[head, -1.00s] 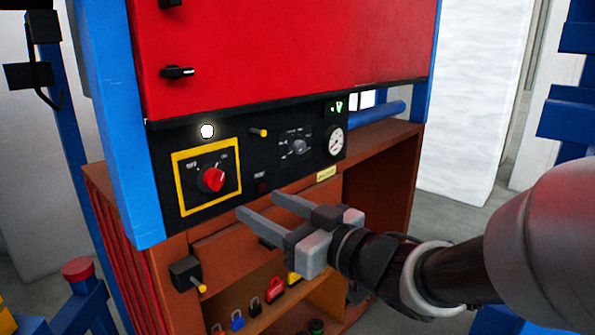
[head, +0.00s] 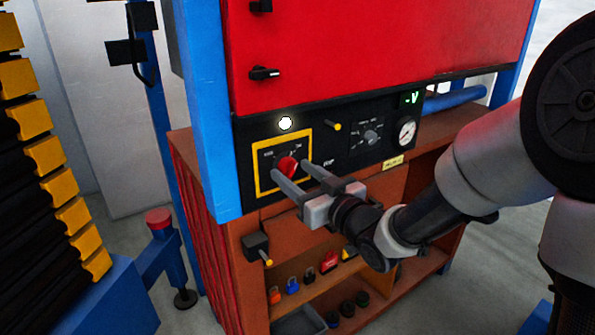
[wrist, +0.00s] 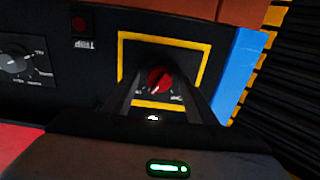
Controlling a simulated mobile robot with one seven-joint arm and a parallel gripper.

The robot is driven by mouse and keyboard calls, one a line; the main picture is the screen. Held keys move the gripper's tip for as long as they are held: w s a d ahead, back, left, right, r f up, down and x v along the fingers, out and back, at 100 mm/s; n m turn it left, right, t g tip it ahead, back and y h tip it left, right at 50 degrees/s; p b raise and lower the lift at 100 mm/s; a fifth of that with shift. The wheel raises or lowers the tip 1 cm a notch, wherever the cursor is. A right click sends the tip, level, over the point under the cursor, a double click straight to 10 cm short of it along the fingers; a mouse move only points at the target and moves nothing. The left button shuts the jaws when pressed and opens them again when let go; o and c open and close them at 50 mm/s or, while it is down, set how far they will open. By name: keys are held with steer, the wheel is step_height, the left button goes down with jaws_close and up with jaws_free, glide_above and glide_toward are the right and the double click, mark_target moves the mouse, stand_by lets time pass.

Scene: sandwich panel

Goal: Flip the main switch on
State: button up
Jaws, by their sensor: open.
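The main switch (head: 288,166) is a red rotary knob inside a yellow square frame on the black control panel. In the head view my gripper (head: 289,168) is open, its two grey fingers pointing at the panel, with the red knob showing between the fingertips. In the wrist view the red knob (wrist: 160,80) sits between the two dark fingers, near their tips. I cannot tell whether the fingers touch the knob. The labels around the knob are too small to read.
A white lamp (head: 285,123) sits above the yellow frame. A selector dial (head: 370,137) and a round gauge (head: 407,131) are to the right. Coloured padlocks (head: 328,262) stand on the shelf below.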

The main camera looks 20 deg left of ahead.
steer(key=shift+w+a, duration=0.2)
steer(key=c, duration=1.1)
steer(key=shift+o, duration=0.2)
steer(key=shift+m, duration=1.7)
steer(key=o, duration=1.1)
steer(key=shift+c, duration=0.2)
steer(key=shift+s+d, duration=0.1)
steer(key=shift+s, duration=0.05)
